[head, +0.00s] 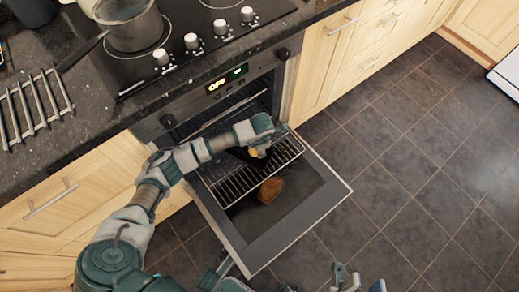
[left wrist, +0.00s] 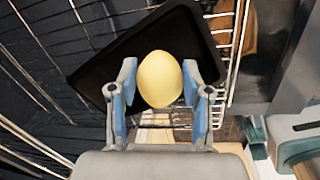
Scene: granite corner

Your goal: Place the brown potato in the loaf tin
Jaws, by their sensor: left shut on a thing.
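My left gripper (left wrist: 161,88) is shut on a pale yellow oval thing (left wrist: 160,80), yellower than a brown potato. It also shows in the head view (head: 257,153), small and partly covered by the gripper. In the left wrist view it is over a black tin (left wrist: 200,30), apparently the loaf tin; I cannot tell if they touch. The tin is at the oven rack and mostly hidden by my arm in the head view. A brown lump (head: 270,190) lies lower, by the open oven door. My right gripper (head: 346,279) is low at the bottom edge, fingers apart, empty.
The wire rack (head: 235,186) is pulled out over the open oven door (head: 325,197). A pot (head: 130,27) stands on the hob above, and a metal rack (head: 35,105) lies on the counter at left. The tiled floor (head: 410,160) to the right is clear.

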